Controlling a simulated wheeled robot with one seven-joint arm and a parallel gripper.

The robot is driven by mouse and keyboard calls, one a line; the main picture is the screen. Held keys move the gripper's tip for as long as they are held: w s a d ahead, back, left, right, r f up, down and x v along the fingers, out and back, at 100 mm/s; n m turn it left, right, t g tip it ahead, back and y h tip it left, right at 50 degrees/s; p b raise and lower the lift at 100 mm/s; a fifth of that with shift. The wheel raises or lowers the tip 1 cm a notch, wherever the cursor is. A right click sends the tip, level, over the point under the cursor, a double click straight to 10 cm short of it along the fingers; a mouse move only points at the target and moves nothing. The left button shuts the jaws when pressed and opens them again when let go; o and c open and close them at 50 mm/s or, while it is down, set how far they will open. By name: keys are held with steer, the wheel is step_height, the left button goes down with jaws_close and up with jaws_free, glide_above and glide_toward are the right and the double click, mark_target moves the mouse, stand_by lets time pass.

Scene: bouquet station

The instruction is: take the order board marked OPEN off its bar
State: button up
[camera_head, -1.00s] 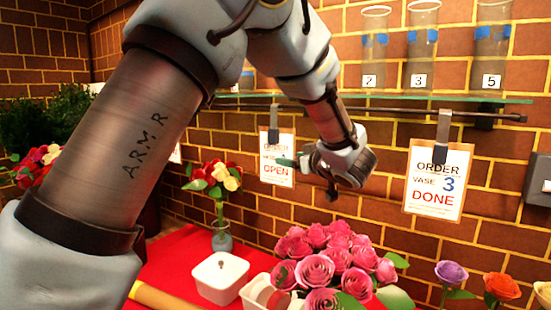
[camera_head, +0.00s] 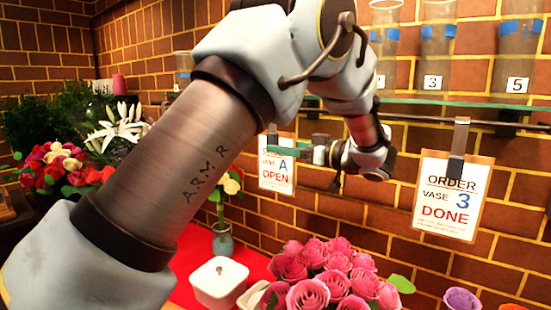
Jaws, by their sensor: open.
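The order board marked OPEN (camera_head: 277,174) hangs by a dark clip (camera_head: 271,136) at the brick wall, under the glass shelf. Its red OPEN text shows. The upper right of the board is partly covered by my gripper. My gripper (camera_head: 308,150) is open and reaches leftward, with its green-tipped fingers over or just beside the board's upper right edge. I cannot tell whether they touch it. The bar (camera_head: 508,129) runs along the wall below the shelf; my arm hides much of it.
A second order board marked DONE, vase 3 (camera_head: 447,204), hangs to the right. Glass vases (camera_head: 434,55) stand on the glass shelf (camera_head: 450,109) above. Pink roses (camera_head: 330,272), a white box (camera_head: 218,284) and a small vase of flowers (camera_head: 222,238) stand below.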

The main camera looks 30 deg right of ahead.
mark_target(277, 144)
steer(key=p+x, duration=0.2)
steer(key=x, duration=0.1)
steer(key=shift+w+r, duration=0.15)
steer(key=shift+w, duration=0.1)
steer(key=shift+w+a, duration=0.15)
steer(key=shift+w, duration=0.1)
jaws_close()
stand_by(1.0)
